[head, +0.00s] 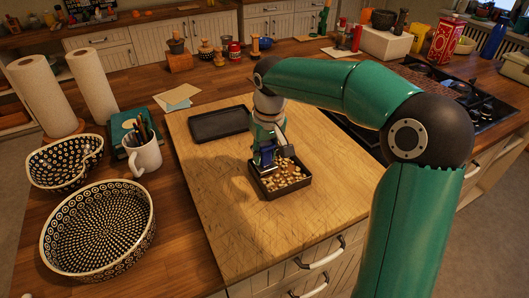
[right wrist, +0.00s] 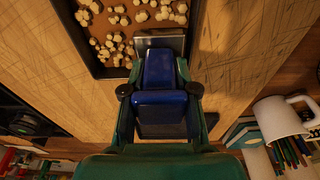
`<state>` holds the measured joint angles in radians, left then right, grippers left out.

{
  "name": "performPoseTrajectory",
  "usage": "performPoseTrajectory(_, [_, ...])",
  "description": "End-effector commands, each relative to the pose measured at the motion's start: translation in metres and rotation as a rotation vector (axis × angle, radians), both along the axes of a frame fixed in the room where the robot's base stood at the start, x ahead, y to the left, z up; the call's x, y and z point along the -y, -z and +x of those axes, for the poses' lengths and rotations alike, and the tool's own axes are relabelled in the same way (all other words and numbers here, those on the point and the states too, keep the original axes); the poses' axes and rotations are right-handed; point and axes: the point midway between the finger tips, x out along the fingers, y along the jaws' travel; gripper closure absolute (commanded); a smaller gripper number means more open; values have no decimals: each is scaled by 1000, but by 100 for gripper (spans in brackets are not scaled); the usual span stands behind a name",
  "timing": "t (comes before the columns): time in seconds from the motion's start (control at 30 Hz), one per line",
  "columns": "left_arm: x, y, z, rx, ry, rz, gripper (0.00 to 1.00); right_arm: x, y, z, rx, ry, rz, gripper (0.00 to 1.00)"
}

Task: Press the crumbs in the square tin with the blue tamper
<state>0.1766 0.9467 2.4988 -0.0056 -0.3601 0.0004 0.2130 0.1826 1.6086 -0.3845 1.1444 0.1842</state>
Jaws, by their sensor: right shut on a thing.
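The square tin (head: 290,193) is dark and stands on the wooden board, with pale crumbs (head: 288,178) loosely spread over a brown layer. It also fills the top of the right wrist view (right wrist: 100,71), with crumbs (right wrist: 118,22) in clumps. My right gripper (head: 264,160) is at the tin's far left side, pointing down. In the right wrist view, my right gripper (right wrist: 160,92) is shut on the blue tamper (right wrist: 160,70). The tamper's metal plate (right wrist: 162,42) overlaps the tin's edge area; I cannot tell whether it touches the crumbs. My left gripper is not in view.
A flat dark tray (head: 219,124) lies on the board (head: 225,195) behind the tin. A white mug (head: 145,156) with pens, patterned bowls (head: 100,230) and paper rolls (head: 40,95) stand left. A hob (head: 465,100) is at right. The board's front is clear.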

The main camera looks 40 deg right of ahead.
Motion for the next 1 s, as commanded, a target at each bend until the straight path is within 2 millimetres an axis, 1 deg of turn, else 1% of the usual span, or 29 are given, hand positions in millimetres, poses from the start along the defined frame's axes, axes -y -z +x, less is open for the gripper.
performPoseTrajectory(0.8, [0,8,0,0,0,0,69,-1,10,1,1,-1,0,100])
performPoseTrajectory(1.0, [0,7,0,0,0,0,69,-1,11,0,-1,-1,0,100])
